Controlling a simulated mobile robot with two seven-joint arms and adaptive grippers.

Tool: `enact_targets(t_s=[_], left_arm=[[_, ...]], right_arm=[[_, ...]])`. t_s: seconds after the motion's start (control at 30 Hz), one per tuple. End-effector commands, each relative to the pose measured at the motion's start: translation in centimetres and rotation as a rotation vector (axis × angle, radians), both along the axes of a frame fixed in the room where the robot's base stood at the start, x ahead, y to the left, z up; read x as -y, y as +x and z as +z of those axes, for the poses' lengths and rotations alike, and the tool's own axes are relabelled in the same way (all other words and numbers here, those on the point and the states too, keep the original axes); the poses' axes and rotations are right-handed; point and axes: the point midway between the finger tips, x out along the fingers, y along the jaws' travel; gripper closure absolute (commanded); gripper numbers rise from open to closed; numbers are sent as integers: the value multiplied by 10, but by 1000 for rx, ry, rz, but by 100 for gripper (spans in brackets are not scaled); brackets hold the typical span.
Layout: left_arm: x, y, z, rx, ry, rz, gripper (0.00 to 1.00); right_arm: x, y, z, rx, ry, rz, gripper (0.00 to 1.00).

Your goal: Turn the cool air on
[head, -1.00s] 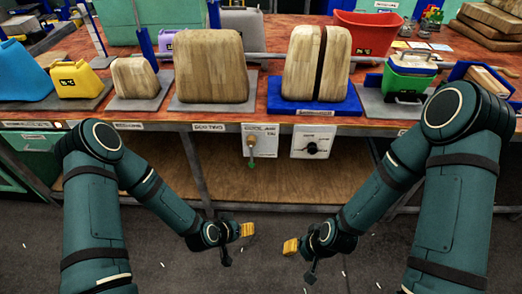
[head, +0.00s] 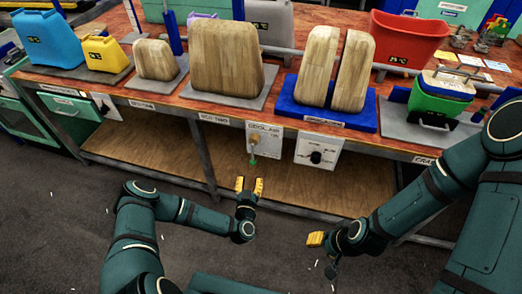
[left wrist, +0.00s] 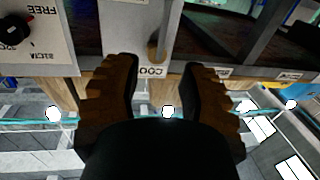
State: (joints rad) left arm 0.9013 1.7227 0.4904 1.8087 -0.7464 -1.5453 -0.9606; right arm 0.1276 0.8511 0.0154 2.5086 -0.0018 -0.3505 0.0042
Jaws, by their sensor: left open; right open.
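The white cool air panel (head: 264,140) is on the front edge of the red bench, with a small brass-coloured fitting and a lever that ends in a green tip (head: 252,162). My left gripper (head: 249,187) is open and empty, just below the green tip, pointing up toward the panel. In the left wrist view the panel (left wrist: 140,30) appears upside down, beyond and between the open fingers (left wrist: 158,72). I see no contact with the lever. My right gripper (head: 316,239) is low and to the right, in front of the bench; its fingers look small here.
A second white panel with a black dial (head: 317,157) is right of the cool air panel; the dial also shows in the left wrist view (left wrist: 15,30). A wooden lower shelf (head: 310,188) lies behind the grippers. Pads and coloured containers stand on the bench (head: 225,105).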

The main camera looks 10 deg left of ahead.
Motion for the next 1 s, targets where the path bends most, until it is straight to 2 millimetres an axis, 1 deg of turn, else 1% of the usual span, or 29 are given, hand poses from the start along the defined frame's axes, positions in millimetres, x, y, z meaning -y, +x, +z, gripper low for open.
enact_targets(t_s=[0.13,0.27,0.7,0.83,1.0], left_arm=[[-5,3,0,14,10,26,59],[-7,17,-1,15,12,25,59],[-20,99,-2,14,10,23,59],[-24,118,-1,14,10,23,59],[-25,132,0,13,9,21,59]], right_arm=[[0,0,0,-1,0,1,53],[0,0,-4,0,0,1,53],[0,4,-23,9,-1,-1,53],[0,5,-27,12,-2,-2,53],[1,6,-30,14,-3,-2,53]])
